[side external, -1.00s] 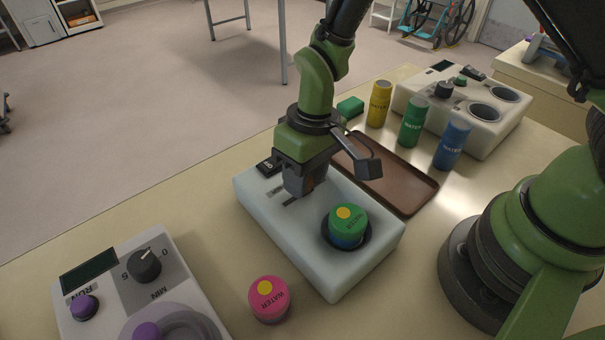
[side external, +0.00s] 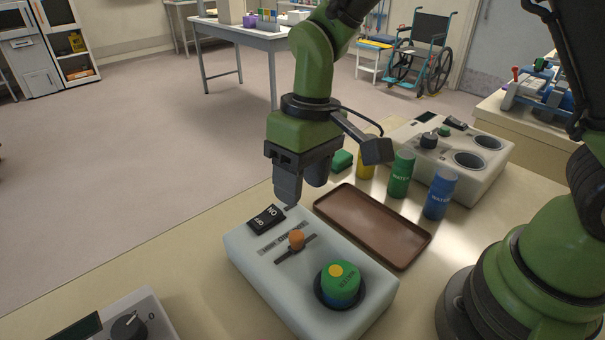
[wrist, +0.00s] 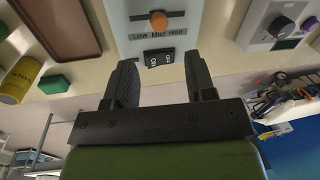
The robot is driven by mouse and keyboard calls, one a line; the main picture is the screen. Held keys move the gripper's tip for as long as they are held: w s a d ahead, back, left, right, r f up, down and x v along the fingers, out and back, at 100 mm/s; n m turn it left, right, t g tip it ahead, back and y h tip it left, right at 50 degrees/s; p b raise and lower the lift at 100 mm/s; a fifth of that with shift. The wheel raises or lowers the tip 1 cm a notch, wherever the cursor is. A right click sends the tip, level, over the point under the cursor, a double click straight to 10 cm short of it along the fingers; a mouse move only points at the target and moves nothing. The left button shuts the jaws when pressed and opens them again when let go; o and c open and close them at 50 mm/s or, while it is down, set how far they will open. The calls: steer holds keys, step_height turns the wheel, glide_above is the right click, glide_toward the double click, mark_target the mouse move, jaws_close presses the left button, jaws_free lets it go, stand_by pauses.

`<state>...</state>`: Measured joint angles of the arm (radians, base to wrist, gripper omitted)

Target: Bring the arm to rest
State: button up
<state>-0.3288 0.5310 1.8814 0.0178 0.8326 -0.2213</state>
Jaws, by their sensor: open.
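My gripper (side external: 303,194) hangs open and empty, pointing down, above the far end of the white box (side external: 262,268). In the wrist view its two fingers (wrist: 160,72) are apart, with the table and a black on/off switch (wrist: 159,57) seen beyond them. The box has an orange slider knob (side external: 297,239), standing near the MED mark in the wrist view. The knob is clear of my fingers. A bottle with a green top and a yellow dot (side external: 342,284) stands in the box's round well.
A brown tray (side external: 424,244) lies behind the box. Yellow (side external: 366,163), green (side external: 401,174) and blue (side external: 440,196) bottles and a green block (side external: 342,160) stand beyond. A second pale device (side external: 488,181) with two wells is behind them. A dial device (side external: 150,318) is front left.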

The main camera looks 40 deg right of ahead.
steer(key=shift+r, duration=0.25)
steer(key=s+d+r+m+t, duration=0.1)
steer(key=s+d+r+t, duration=0.15)
steer(key=r, duration=0.25)
steer(key=s+d+r+m+t, duration=0.1)
steer(key=s+d+r+m, duration=0.15)
steer(key=r, duration=0.35)
steer(key=s+d+r+m+t, duration=0.1)
steer(key=s+d+t, duration=0.1)
steer(key=s, duration=0.2)
steer(key=s+d+r+m+t, duration=0.1)
steer(key=s+d+r+t, duration=0.1)
steer(key=s, duration=0.3)
steer(key=shift+d+r, duration=0.25)
steer(key=shift+d, duration=0.1)
